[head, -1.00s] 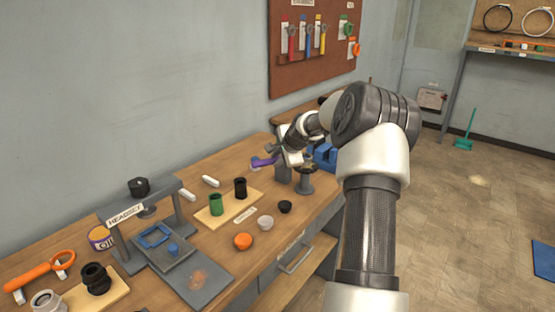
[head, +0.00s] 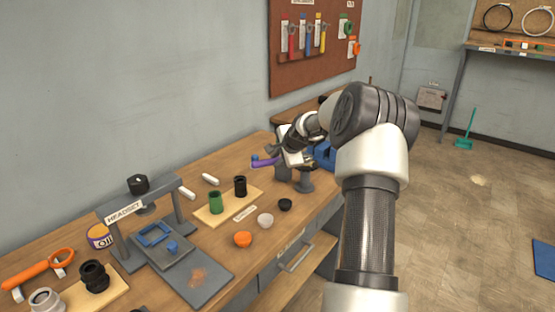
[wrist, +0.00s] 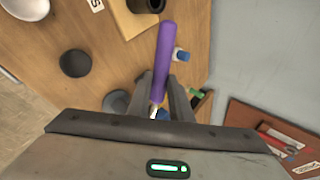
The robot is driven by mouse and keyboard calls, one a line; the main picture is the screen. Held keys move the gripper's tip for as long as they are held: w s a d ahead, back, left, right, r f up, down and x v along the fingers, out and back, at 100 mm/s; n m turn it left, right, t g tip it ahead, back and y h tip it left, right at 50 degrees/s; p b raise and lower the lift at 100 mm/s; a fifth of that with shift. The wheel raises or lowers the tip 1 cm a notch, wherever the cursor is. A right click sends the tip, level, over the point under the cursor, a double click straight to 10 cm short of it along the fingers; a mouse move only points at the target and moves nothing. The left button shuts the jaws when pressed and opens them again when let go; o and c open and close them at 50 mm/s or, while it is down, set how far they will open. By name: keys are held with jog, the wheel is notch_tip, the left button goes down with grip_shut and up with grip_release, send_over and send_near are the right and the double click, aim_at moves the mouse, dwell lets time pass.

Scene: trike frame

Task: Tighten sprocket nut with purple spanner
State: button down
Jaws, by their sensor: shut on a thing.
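The purple spanner shows in the head view (head: 264,162) and in the wrist view (wrist: 163,50). My gripper (wrist: 160,84) is shut on it. The purple handle sticks out past the fingertips, above the wooden bench. In the head view my gripper (head: 285,153) is at the far part of the bench, close over a grey stand (head: 304,182). The spanner's jaw end is hidden by my gripper. I cannot make out the sprocket nut, and whether the spanner touches anything there cannot be told.
A blue vise-like block (head: 325,156) stands just right of my gripper. A wooden board (head: 228,205) with a green and a black cup lies nearer.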

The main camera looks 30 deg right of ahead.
jog(key=shift+f+b, duration=0.4)
jog(key=shift+f, duration=0.15)
jog(key=c, duration=2.4)
grip_release()
grip_shut()
jog(key=shift+w+m+h+p, duration=0.9)
jog(key=shift+w+m+p, duration=0.35)
jog(key=shift+p, duration=0.8)
jog(key=shift+w+d+m+g+h+p, duration=0.3)
jog(key=shift+w+m+h+p, duration=0.25)
jog(key=shift+p, duration=0.8)
jog(key=shift+w+d+m+g+h+p, duration=0.35)
jog(key=shift+w+m+p, duration=0.3)
jog(key=shift+p, duration=0.7)
